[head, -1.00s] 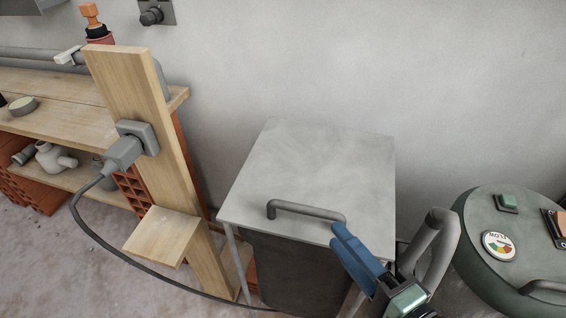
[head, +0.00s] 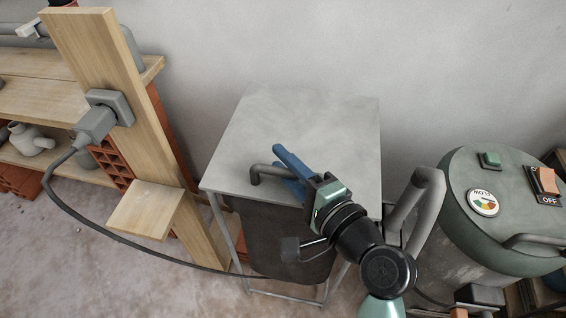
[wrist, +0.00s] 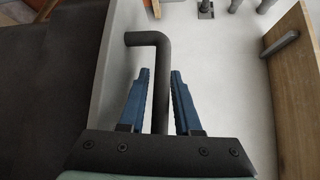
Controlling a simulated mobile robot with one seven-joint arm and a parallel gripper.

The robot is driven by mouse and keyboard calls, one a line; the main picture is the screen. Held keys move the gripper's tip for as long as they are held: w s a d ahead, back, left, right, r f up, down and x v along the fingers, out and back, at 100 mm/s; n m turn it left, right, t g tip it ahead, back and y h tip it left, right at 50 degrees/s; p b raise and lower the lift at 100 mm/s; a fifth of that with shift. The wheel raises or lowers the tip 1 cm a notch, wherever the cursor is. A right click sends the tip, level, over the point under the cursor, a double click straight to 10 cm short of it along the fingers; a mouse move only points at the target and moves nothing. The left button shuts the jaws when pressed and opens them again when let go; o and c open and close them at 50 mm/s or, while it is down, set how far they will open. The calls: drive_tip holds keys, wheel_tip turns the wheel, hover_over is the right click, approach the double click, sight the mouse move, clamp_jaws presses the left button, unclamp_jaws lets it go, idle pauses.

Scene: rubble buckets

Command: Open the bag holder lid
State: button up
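The bag holder lid (head: 330,115) is a flat grey panel, lying shut on a metal frame with a dark bag (head: 285,245) under it. Its grey bar handle (head: 262,173) runs along the front edge; the right part is hidden behind my gripper in the head view. My gripper (head: 285,168) has blue fingers and is at the handle. In the wrist view, the fingers (wrist: 160,85) are open, one on each side of the handle bar (wrist: 161,65).
A wooden post (head: 120,90) with a socket and plug (head: 100,118) stands to the left, its cable running along the floor. A green round vacuum (head: 480,240) stands to the right, with a grey hose (head: 415,200) beside the holder. The wall is behind.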

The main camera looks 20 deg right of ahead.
drive_tip(key=shift+w, duration=0.2)
drive_tip(key=shift+c, duration=0.2)
clamp_jaws()
idle(1.2)
